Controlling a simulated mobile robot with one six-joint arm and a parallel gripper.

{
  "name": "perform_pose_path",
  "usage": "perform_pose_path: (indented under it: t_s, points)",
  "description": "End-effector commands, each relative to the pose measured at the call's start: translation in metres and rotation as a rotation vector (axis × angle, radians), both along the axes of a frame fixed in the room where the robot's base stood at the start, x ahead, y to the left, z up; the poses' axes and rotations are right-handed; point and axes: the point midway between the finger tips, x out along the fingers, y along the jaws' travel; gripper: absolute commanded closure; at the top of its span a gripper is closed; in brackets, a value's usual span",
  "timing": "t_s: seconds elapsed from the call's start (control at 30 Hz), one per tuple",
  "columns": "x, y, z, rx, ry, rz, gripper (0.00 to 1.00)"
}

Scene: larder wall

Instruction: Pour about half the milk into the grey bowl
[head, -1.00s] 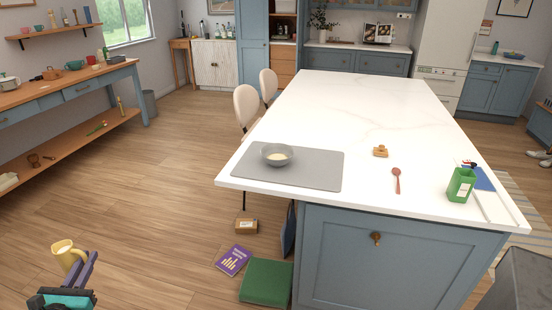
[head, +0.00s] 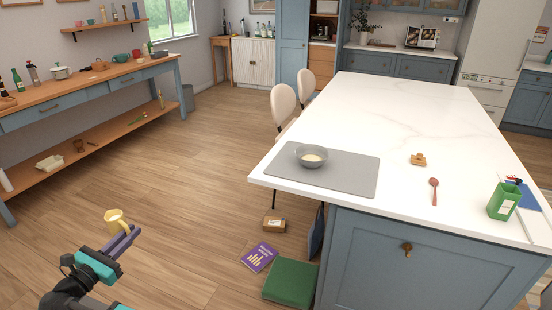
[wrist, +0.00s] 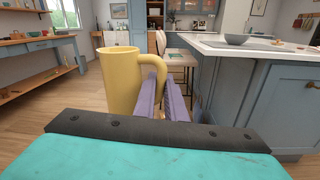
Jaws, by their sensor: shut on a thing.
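The grey bowl (head: 311,157) sits on a grey mat (head: 349,174) near the left front corner of the white island top. Something pale lies inside it. It also shows small in the wrist view (wrist: 237,39). A yellow mug (head: 115,221) is held upright over the floor, left of the island and well apart from the bowl. My gripper (head: 126,236) is shut on the mug's handle. In the wrist view the purple fingers (wrist: 173,98) are at the handle and the mug (wrist: 121,84) stands to their left. The mug's contents are hidden in the wrist view and unclear in the head view.
On the island (head: 402,115) are a wooden item (head: 418,160), a red spoon (head: 434,190) and a green container (head: 503,201). A purple book (head: 259,257), a box (head: 274,223) and a green block (head: 290,283) lie on the floor by the island. Chairs (head: 284,104) stand at its left side.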

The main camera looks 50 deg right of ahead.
Motion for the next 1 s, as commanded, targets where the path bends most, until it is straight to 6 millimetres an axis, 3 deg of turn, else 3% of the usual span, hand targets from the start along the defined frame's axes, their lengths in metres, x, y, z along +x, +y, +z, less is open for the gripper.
perform_pose_path:
  t_s: [0.47, 1.0]
  points:
    - [0.024, -0.066, 0.016, 0.000, -0.004, -0.237, 1.00]
    - [0.033, -0.168, 0.040, -0.002, -0.004, -0.513, 1.00]
